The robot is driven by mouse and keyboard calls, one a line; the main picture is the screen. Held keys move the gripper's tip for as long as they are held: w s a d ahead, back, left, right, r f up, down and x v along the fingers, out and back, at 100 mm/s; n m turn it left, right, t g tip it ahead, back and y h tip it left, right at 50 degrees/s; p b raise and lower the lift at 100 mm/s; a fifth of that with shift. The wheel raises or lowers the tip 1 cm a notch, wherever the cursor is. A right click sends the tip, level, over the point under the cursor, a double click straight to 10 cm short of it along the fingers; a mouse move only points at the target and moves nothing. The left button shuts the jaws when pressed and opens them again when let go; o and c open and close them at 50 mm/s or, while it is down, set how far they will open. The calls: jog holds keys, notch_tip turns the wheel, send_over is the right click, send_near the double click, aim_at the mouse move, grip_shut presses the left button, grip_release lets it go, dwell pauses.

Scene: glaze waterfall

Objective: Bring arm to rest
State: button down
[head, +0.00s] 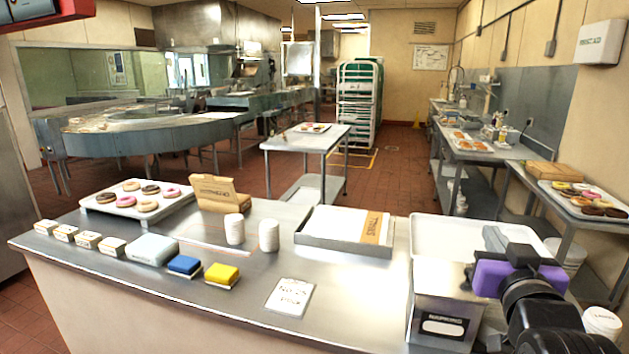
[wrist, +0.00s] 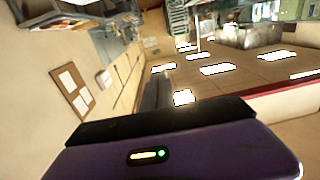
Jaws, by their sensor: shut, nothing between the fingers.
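My gripper (head: 468,277) shows at the right of the head view, on the purple and black end of my arm. It is shut with nothing held, above the right end of the steel counter (head: 350,290). In the wrist view, the purple hand with a small lit indicator fills the bottom, with a black bar (wrist: 165,122) along its edge. That view is turned sideways toward the ceiling lights and wall, with no object near the fingers.
A white bin (head: 455,235) and a napkin box (head: 440,325) stand close to my arm. The counter also holds a donut tray (head: 98,205), cups (head: 268,236), sponges (head: 222,274) and a box tray (head: 345,246). A side table (head: 560,205) stands at right. Open floor lies behind the counter.

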jog(key=s+a+f+n+g+y, duration=0.1)
jog(key=s+a+f, duration=0.2)
jog(key=s+f, duration=0.5)
jog(key=s+a+f+n+y, duration=0.1)
jog(key=s+a+f, duration=0.3)
jog(key=s, duration=1.7)
jog(key=s+a+f+n+g+y, duration=0.1)
jog(key=s+a+f, duration=0.3)
jog(key=s+f, duration=0.8)
jog(key=s+y, duration=0.1)
jog(key=s, duration=0.2)
jog(key=shift+s+f+g+y, duration=0.15)
jog(key=shift+f+g+y, duration=0.05)
jog(key=shift+g+y, duration=0.1)
